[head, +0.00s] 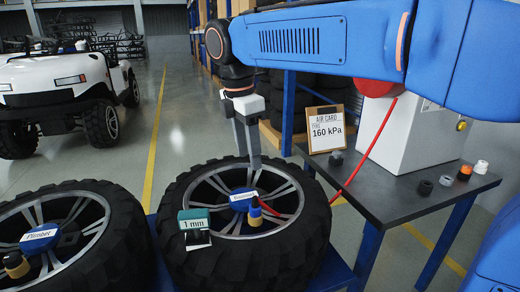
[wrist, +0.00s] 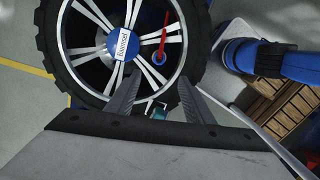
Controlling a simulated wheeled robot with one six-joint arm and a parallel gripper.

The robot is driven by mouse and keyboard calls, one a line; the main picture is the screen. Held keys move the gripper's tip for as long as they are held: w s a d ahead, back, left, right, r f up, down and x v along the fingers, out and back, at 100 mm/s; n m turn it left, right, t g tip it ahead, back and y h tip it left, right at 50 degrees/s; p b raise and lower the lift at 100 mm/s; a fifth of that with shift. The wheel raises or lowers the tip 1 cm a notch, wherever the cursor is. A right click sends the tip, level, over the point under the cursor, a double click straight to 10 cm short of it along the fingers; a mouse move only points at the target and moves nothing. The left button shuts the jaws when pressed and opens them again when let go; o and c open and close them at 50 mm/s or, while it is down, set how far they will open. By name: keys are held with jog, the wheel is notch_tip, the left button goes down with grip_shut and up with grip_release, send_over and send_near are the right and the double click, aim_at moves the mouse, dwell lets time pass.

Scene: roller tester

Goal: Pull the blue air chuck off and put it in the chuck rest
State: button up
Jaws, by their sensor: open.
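The blue air chuck (head: 256,212) sits upright on the near right part of the middle wheel (head: 180,265), a yellow band below its blue top. A red hose (head: 352,172) runs from it to the right. In the wrist view the chuck (wrist: 160,58) appears as a small blue ring with the hose across the wheel. My gripper (head: 250,160) is open and empty above the far side of that wheel, apart from the chuck. Its two fingers also show in the wrist view (wrist: 157,98). I cannot pick out the chuck rest.
A teal gauge (head: 196,219) reading 1 mm stands on the middle wheel. Another wheel (head: 85,277) lies left. The dark table (head: 400,201) at right bears a white box (head: 398,143), an air card (head: 325,130) reading 160 kPa and several small caps. A white vehicle stands back left.

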aim_at(255, 197)
jog(key=f, duration=0.5)
jog(key=d+f, duration=0.1)
jog(key=f, duration=0.5)
jog(key=w+f, duration=0.1)
jog(key=f, duration=0.5)
jog(key=shift+d+f, duration=0.1)
jog(key=shift+d, duration=0.2)
grip_shut()
jog(key=shift+r, duration=0.65)
